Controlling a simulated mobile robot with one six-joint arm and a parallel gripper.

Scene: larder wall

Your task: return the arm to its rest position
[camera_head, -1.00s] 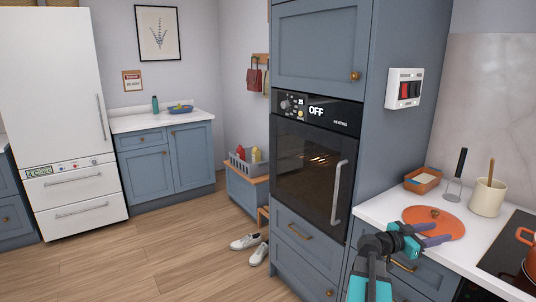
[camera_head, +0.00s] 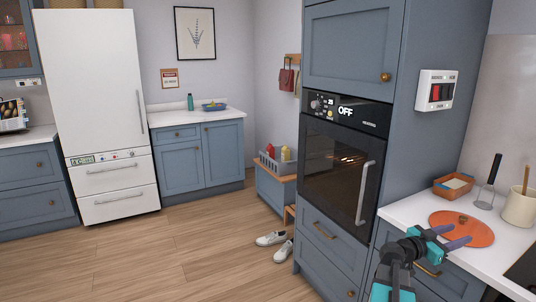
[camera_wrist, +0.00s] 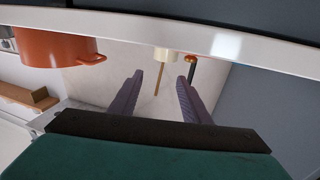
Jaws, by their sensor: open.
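My gripper (camera_head: 458,237) is at the lower right of the head view, over the front part of the white counter (camera_head: 405,212), with its purple fingers in front of the orange round lid (camera_head: 440,222). In the wrist view my gripper (camera_wrist: 160,77) has its two fingers spread apart with nothing held between them. A wooden utensil (camera_wrist: 159,82) shows behind that gap, in the background. My arm is bent and reaches up from the bottom edge of the head view.
The built-in oven (camera_head: 340,165) reads OFF, its door shut. The counter also bears an orange box (camera_head: 453,187), a spatula (camera_head: 491,178) and a cream crock (camera_head: 520,208). An orange pot (camera_wrist: 60,47) shows in the wrist view. White shoes (camera_head: 271,239) lie on the otherwise open wooden floor (camera_head: 190,245).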

